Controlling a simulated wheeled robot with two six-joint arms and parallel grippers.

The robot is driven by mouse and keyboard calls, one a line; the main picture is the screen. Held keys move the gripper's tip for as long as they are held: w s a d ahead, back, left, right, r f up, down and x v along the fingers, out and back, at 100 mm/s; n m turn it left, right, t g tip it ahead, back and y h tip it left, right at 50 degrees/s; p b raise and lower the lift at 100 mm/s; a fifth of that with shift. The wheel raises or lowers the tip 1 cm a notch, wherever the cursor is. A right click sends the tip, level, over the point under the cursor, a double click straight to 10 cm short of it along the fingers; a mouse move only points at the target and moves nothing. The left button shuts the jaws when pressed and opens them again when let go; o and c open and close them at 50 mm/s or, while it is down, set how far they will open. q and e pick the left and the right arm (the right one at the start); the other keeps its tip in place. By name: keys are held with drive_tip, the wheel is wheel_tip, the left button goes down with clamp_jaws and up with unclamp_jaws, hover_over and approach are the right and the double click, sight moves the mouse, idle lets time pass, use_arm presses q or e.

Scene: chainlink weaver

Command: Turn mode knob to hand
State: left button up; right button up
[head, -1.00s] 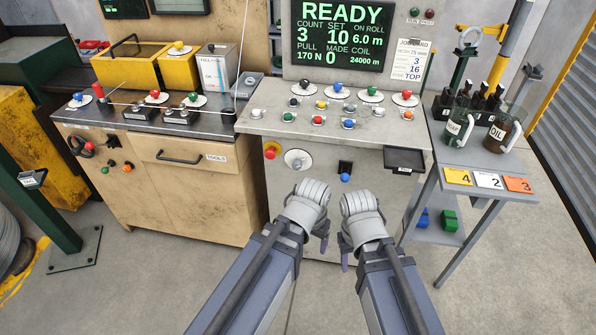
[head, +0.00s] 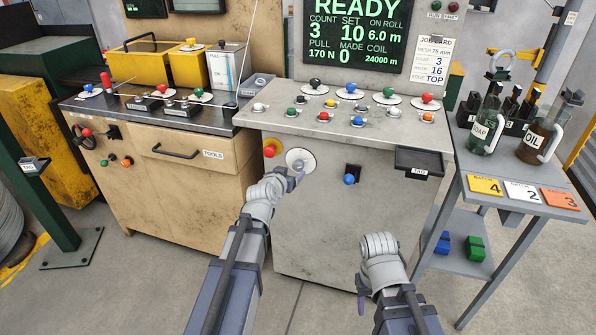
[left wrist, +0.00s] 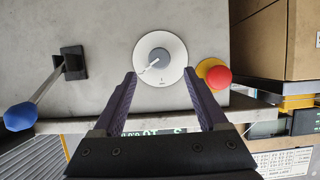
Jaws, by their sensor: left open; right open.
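The mode knob is a grey knob on a round white dial (head: 300,160), set in the front face of the grey machine cabinet. In the left wrist view the dial (left wrist: 160,59) is whole, with a pale pointer on the knob slanting to the lower left; its marks are too small to read. My left gripper (head: 292,179) is just below and in front of the dial, open and empty. In the left wrist view its two fingers (left wrist: 162,105) are spread to either side of the dial's near edge, apart from the knob. My right gripper (head: 362,299) is open, low in front of the cabinet.
A red stop button on a yellow base (head: 269,150) sits close left of the dial. A blue-ended lever (head: 349,179) is to its right. A black tray (head: 419,163) juts out further right. Several coloured knobs cover the sloped top panel (head: 385,139).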

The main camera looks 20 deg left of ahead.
sight(297, 168)
use_arm(q)
drive_tip(key=b+x, duration=0.2)
drive_tip(key=x, duration=0.5)
drive_tip(key=shift+w+f+b, duration=0.25)
drive_tip(key=shift+b, duration=0.15)
clamp_jaws()
